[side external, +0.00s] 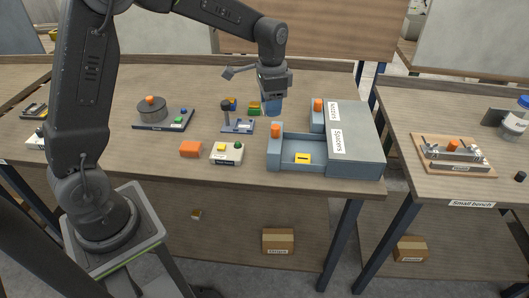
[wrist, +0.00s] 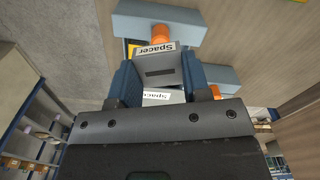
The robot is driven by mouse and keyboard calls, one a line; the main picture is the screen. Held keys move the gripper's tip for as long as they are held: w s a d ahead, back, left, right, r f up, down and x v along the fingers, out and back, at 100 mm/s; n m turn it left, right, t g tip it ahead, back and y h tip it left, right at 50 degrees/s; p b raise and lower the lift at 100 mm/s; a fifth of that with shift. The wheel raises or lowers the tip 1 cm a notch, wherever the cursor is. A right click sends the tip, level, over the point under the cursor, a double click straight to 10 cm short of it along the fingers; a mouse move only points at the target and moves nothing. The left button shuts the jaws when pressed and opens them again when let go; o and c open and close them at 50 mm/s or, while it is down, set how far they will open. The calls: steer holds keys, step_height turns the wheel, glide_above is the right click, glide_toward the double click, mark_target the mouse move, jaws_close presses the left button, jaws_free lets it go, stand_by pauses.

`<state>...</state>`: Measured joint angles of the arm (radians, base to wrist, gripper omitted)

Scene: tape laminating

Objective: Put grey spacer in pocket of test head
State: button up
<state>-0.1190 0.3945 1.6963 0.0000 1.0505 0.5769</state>
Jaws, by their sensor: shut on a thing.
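My gripper (wrist: 160,64) has its two blue fingers closed on the grey spacer (wrist: 160,76), a block with a dark slot in its face and white "Spacer" labels by it. In the side view my gripper (side external: 273,107) hangs above the bench, behind and left of the blue-grey drawer cabinet (side external: 357,135). The spacer cannot be made out there. A small blue stand with a dark upright post (side external: 237,126) is left of my gripper. I cannot tell for sure which item is the test head, and its pocket is not clear.
The cabinet's near drawer (side external: 276,158) is pulled out, with an orange knob and a yellow piece (side external: 303,158). A second bench (side external: 450,105) is at right.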

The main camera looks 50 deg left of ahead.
steer(key=shift+s+d+r+n, duration=0.1)
steer(key=shift+s+d+n, duration=0.1)
steer(key=shift+n, duration=0.7)
steer(key=shift+a, duration=0.1)
steer(key=s+a+f+n, duration=0.1)
steer(key=s+a+n, duration=0.15)
steer(key=a, duration=0.95)
steer(key=s+a+f+n, duration=0.1)
steer(key=a+n, duration=0.3)
steer(key=a, duration=0.7)
steer(key=s+a+n, duration=0.2)
steer(key=s+a, duration=0.2)
steer(key=a, duration=0.2)
steer(key=s+a+f+n, duration=0.1)
steer(key=s+a, duration=0.4)
steer(key=a, duration=0.1)
steer(key=s+a+f+n, duration=0.1)
steer(key=s+a+n, duration=0.1)
steer(key=s+a, duration=0.2)
steer(key=shift+s+a+n, duration=0.25)
steer(key=shift+a+n, duration=0.1)
steer(key=shift+a, duration=0.65)
steer(key=shift+s+a+f, duration=0.1)
steer(key=shift+a+f, duration=0.05)
glide_above(189, 106)
step_height(189, 106, down, 7)
steer(key=shift+s+a+r, duration=0.1)
steer(key=shift+r, duration=0.05)
steer(key=shift+f, duration=2.1)
